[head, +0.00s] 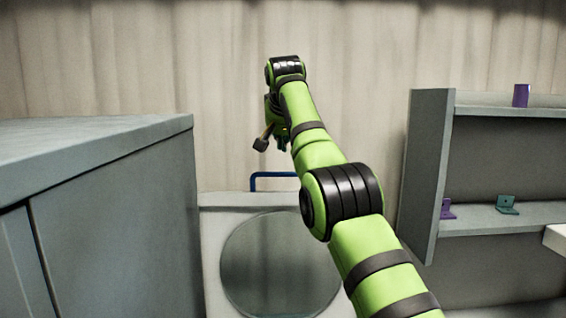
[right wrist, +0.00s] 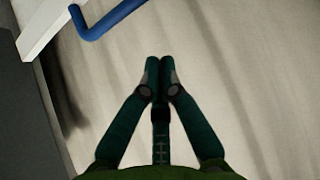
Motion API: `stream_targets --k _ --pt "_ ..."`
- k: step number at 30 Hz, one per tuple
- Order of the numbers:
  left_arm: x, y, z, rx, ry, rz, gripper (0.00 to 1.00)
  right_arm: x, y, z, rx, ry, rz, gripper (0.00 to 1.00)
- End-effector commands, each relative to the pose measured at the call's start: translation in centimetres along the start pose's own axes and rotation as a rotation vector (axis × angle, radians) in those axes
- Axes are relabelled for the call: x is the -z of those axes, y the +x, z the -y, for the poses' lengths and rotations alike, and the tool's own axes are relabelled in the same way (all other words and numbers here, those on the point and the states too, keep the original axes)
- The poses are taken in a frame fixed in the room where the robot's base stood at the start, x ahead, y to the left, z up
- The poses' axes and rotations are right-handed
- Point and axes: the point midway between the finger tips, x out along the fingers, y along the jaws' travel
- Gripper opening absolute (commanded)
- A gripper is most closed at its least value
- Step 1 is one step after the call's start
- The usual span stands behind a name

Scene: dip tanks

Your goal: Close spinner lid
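The spinner's white panel (head: 212,253) stands low in the middle of the head view, with a large round grey pane (head: 280,262) in it. A blue bar handle (head: 271,175) rises from its top edge. I cannot tell how far the lid is tilted. In the right wrist view the blue handle (right wrist: 97,24) and a white edge (right wrist: 42,24) show at the upper left. My right gripper (head: 272,145) is above the handle, apart from it. In the right wrist view its fingertips (right wrist: 159,66) meet with nothing seen between them. My left gripper is out of view.
A grey cabinet (head: 120,215) stands close on the left. A grey shelf unit (head: 420,170) on the right holds small purple (head: 521,95) and teal brackets (head: 507,204). A pale corrugated wall (head: 150,60) is behind. The space above the spinner is clear except for my right arm.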

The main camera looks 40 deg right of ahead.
Motion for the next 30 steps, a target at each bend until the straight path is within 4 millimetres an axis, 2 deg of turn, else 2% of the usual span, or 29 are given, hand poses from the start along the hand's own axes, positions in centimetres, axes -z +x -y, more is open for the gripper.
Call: stream_targets --k 3,6,11,12,19,30 --pt "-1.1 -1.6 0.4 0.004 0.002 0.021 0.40 0.2 2.4 -0.1 -0.003 0.000 0.007 0.00" --pt "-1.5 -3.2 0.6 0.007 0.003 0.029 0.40 0.3 4.5 -0.1 -0.004 0.000 0.008 0.00" --pt "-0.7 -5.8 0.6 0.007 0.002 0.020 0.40 0.4 7.4 -0.2 -0.005 -0.001 0.008 0.00" --pt "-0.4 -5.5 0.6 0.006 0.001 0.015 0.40 0.1 7.9 -0.1 -0.003 0.000 0.002 0.00" --pt "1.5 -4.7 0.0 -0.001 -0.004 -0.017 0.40 -0.8 7.5 -0.1 -0.002 0.004 0.000 0.00" --pt "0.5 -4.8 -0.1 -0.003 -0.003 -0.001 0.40 -2.4 6.0 -0.1 -0.001 0.001 0.001 0.00"
